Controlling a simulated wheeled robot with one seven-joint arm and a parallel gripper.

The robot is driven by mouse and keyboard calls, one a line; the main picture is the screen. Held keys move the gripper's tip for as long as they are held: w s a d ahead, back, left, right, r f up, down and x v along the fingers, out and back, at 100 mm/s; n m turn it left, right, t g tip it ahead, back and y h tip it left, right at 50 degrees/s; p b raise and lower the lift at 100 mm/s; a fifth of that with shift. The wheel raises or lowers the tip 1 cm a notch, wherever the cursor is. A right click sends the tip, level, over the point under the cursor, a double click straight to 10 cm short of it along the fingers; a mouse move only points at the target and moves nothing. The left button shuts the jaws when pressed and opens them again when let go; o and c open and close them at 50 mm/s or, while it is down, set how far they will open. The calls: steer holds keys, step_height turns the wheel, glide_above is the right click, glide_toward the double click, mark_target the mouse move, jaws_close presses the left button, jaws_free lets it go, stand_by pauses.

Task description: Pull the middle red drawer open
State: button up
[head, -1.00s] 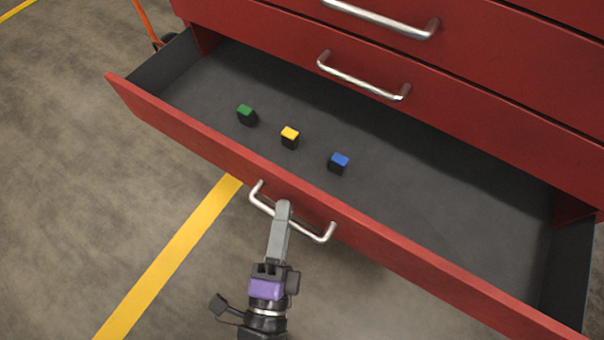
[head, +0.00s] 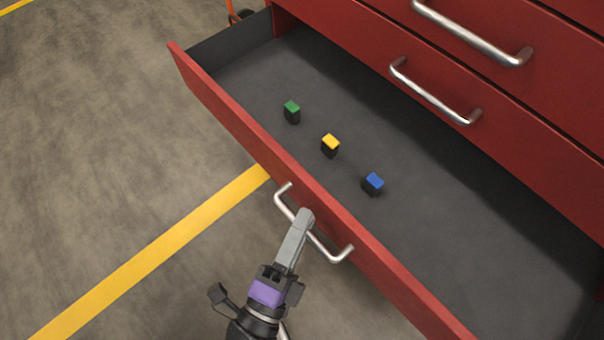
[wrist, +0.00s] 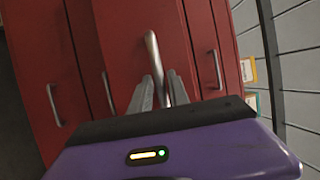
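A red drawer (head: 240,125) stands pulled well out from its cabinet. Its dark grey interior holds a green-topped block (head: 291,112), a yellow-topped block (head: 330,145) and a blue-topped block (head: 374,184). My gripper (head: 305,216) is at the silver bar handle (head: 283,202) on the drawer's front. In the wrist view, the handle (wrist: 152,50) passes between the two grey fingers of my gripper (wrist: 160,92), which are closed in around it. The exact finger contact is hard to see.
Closed red drawers with silver handles (head: 435,92) are above the open one. The concrete floor (head: 90,150) with a yellow line (head: 160,245) is clear at the left. An orange-wheeled object (head: 240,14) is partly hidden behind the drawer.

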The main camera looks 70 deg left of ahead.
steer(key=shift+s, duration=0.1)
steer(key=v, duration=0.7)
steer(key=shift+s+d, duration=0.2)
steer(key=shift+d, duration=0.05)
stand_by(0.4)
